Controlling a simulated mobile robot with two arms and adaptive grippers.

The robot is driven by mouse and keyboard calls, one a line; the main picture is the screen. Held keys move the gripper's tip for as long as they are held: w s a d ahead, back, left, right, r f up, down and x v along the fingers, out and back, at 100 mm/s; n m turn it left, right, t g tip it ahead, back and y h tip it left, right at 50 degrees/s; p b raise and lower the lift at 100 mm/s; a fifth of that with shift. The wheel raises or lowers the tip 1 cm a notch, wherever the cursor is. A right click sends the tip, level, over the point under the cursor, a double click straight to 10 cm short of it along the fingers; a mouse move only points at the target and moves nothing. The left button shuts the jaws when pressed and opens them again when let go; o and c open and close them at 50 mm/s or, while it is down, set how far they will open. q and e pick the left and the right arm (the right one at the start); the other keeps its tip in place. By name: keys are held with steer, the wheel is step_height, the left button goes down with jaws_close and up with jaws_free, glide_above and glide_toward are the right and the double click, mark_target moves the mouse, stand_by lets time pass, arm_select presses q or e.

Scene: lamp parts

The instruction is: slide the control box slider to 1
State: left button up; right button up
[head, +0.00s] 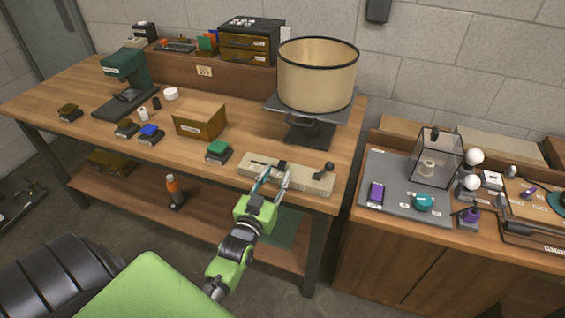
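The control box (309,182) is a long beige box lying at the front right edge of the left workbench. A dark slot runs along its top, with a small black slider knob (282,164) on it. A black ball-ended lever (328,167) stands at its right end. My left gripper (277,171) reaches over the box's front edge, its fingers apart, with the tips close to the slider knob. I cannot tell whether they touch it. The fingers hide part of the slot and front face. The scale numbers are too small to read. My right gripper is not in view.
A large lampshade (317,76) on a dark stand rises behind the box. A second bench with a grey mat (386,163) and lamp parts stands right, across a gap.

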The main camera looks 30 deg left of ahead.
mark_target(281, 167)
arm_select(q)
steer(key=x, duration=0.5)
steer(key=shift+w, duration=0.35)
